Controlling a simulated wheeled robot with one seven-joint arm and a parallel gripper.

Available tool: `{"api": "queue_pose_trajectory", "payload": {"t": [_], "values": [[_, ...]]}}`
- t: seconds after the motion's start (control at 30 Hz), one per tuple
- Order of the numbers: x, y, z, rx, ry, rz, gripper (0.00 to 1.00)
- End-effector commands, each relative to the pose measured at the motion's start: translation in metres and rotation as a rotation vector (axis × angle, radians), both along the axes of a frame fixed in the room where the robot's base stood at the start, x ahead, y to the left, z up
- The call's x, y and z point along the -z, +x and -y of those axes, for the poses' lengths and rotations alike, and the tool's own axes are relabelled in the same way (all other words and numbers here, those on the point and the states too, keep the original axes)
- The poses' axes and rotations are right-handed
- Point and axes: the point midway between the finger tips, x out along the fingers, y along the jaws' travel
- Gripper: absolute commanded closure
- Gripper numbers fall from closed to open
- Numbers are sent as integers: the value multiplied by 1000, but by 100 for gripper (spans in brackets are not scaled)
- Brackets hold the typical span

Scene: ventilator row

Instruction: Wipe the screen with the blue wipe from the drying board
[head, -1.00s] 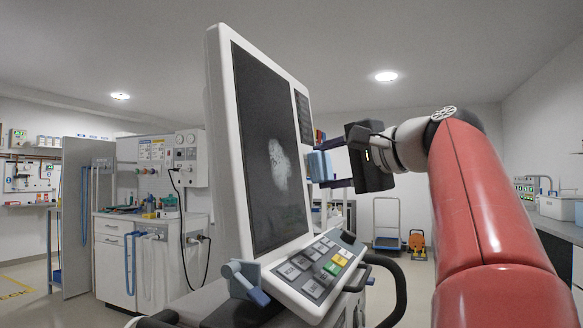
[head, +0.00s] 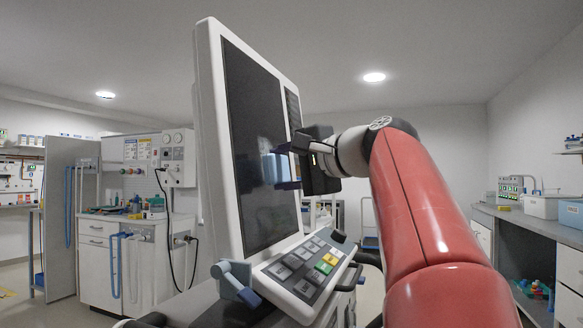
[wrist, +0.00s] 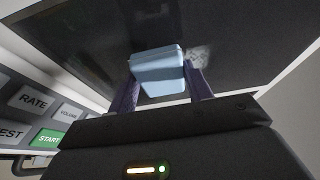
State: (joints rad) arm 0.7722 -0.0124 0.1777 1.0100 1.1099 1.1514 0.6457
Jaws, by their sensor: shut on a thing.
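The screen (head: 245,110) is a tall dark panel in a white frame, tilted, in the middle of the head view. It fills the top of the wrist view (wrist: 90,35). My gripper (head: 284,167) is at the screen's right part. In the wrist view its two dark fingers (wrist: 161,82) are shut on the light blue wipe (wrist: 158,68), whose far edge appears to be against the screen. The wipe shows only partly in the head view (head: 269,168). A small pale smudge (wrist: 199,56) shows on the screen just right of the wipe. The drying board is not identifiable.
A keypad (head: 312,265) with coloured keys juts out below the screen. A dark handle bar (head: 366,262) curves beside it. A white cabinet (head: 95,262) with hoses stands behind at the left, and a counter (head: 545,222) runs along the right.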

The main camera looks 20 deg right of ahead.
Motion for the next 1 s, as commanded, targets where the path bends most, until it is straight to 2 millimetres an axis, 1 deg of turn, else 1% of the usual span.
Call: {"api": "queue_pose_trajectory", "payload": {"t": [0.53,1.0], "values": [[0,0,0,0,0,0,68],[1,7,-7,0,1,0,68]]}}
